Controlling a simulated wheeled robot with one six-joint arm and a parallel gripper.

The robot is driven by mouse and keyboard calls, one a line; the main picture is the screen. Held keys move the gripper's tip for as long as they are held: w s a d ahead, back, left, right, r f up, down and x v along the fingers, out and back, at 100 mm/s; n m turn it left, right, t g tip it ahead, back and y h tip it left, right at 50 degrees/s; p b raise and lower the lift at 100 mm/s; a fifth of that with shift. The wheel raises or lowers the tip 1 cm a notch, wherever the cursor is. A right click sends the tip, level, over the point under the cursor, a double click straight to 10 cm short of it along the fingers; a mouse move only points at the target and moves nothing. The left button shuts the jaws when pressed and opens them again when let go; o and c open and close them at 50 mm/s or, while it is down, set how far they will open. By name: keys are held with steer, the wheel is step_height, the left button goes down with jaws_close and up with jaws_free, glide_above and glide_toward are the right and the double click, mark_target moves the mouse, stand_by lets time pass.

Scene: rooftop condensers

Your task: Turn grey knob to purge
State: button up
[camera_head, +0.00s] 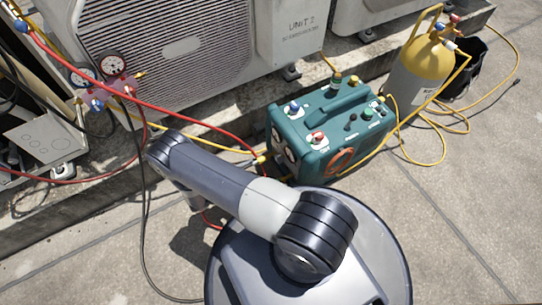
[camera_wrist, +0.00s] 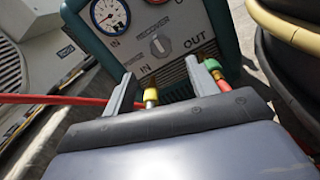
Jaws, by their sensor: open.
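The teal recovery machine (camera_head: 318,115) stands on the paving. In the wrist view, its grey front panel (camera_wrist: 180,25) faces me. I cannot tell the exact gap to the panel. The knob and my fingers do not show in the head view.
A gauge (camera_wrist: 110,15) sits left of the knob. A yellow hose fitting (camera_wrist: 151,96) and a green one (camera_wrist: 213,68) are by my fingers. A red hose (camera_wrist: 60,99) crosses at left. A yellow cylinder (camera_head: 428,65) stands behind right. Paving at right is mostly clear.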

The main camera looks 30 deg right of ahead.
mark_target(276, 159)
steer(key=d+b, duration=0.2)
steer(key=d, duration=0.8)
steer(key=shift+w, duration=0.15)
steer(key=c, duration=1)
steer(key=shift+o, duration=0.2)
